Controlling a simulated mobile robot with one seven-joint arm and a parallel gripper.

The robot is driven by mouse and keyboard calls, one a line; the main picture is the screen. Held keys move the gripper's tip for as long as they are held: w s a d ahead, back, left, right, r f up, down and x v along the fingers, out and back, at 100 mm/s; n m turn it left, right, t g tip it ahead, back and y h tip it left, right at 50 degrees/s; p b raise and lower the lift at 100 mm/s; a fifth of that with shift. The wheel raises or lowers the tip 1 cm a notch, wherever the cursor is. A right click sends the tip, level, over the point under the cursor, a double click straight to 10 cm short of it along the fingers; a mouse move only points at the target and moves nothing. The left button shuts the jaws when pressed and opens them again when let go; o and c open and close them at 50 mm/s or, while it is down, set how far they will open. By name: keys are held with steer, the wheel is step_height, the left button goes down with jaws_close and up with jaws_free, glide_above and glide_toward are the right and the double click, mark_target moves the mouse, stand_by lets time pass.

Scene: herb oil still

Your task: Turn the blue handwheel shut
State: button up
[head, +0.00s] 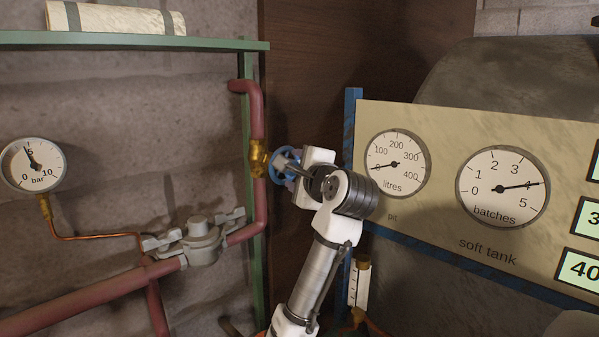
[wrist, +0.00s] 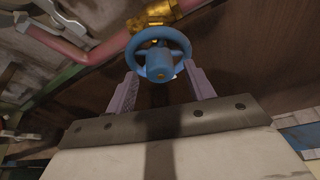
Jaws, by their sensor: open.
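The blue handwheel (head: 284,163) sits on a brass valve (head: 259,158) in the red upright pipe, left of my gripper in the head view. My gripper (head: 290,164) reaches it from the right and partly covers it there. In the wrist view the handwheel (wrist: 159,56) is seen face on, with a round hub in its middle. My gripper's two fingers (wrist: 159,88) stand apart, one toward each lower side of the wheel. The gripper is open. I cannot tell whether either finger touches the rim.
The red pipe (head: 257,110) runs beside a green post (head: 247,75), with a grey valve body (head: 201,241) lower left. A pressure gauge (head: 32,165) hangs at far left. A cream dial panel (head: 450,245) with a blue frame stands close right of my arm.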

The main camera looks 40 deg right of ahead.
steer(key=b+v, duration=0.4)
steer(key=v, duration=0.9)
steer(key=shift+s+a, duration=0.2)
steer(key=shift+s, duration=0.2)
steer(key=shift+f, duration=0.1)
